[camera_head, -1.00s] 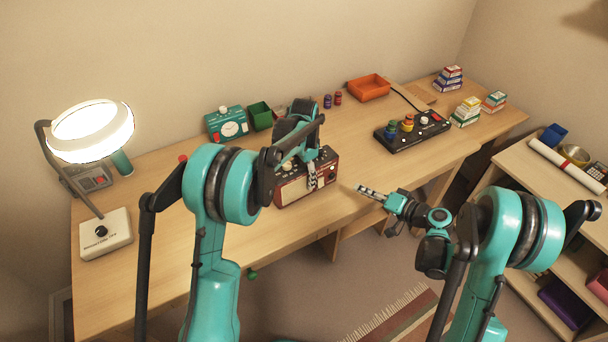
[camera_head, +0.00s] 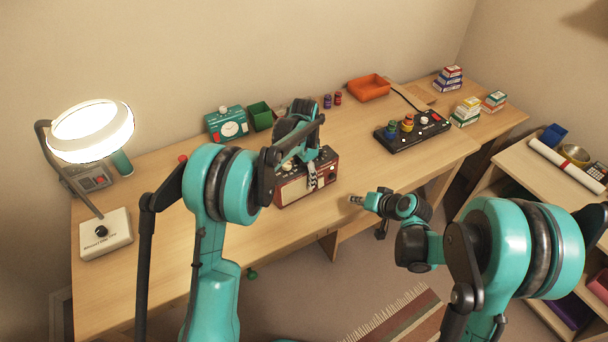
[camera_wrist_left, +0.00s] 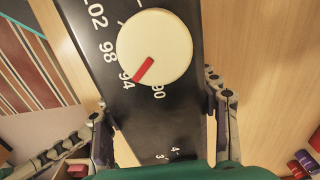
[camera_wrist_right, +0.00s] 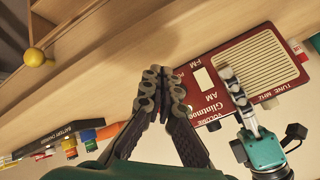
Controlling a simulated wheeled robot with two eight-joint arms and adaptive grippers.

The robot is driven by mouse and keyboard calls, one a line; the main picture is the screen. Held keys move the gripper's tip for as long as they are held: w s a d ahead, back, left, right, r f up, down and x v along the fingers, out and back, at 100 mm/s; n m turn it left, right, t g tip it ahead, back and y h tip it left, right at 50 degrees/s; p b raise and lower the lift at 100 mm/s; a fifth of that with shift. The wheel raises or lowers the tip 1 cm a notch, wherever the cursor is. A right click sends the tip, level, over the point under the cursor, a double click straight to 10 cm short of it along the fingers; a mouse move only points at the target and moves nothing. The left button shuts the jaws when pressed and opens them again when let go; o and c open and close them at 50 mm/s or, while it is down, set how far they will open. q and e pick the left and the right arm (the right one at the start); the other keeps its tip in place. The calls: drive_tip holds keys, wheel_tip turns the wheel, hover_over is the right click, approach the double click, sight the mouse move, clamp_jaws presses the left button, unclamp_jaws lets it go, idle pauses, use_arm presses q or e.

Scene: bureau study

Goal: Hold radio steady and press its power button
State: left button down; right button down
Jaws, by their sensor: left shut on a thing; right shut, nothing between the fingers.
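The red radio (camera_head: 292,188) with a cream speaker grille stands near the front edge of the desk. My left gripper (camera_head: 313,176) is shut on it from above, with a finger against its front. In the left wrist view, the radio's black panel (camera_wrist_left: 120,85), with a cream tuning knob (camera_wrist_left: 155,47), lies between the fingers.
A teal device with a dial (camera_head: 227,123), a green bin (camera_head: 260,116) and an orange tray (camera_head: 369,87) stand behind. A lit lamp (camera_head: 90,131) stands left.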

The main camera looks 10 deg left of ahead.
sight(331, 180)
drive_tip(key=shift+s+d+r+h, duration=0.1)
drive_tip(key=shift+h, duration=0.3)
drive_tip(key=shift+w+a, duration=3.05)
drive_tip(key=shift+w+a, duration=0.3)
drive_tip(key=shift+s+d, duration=0.3)
drive_tip(key=shift+s, duration=0.05)
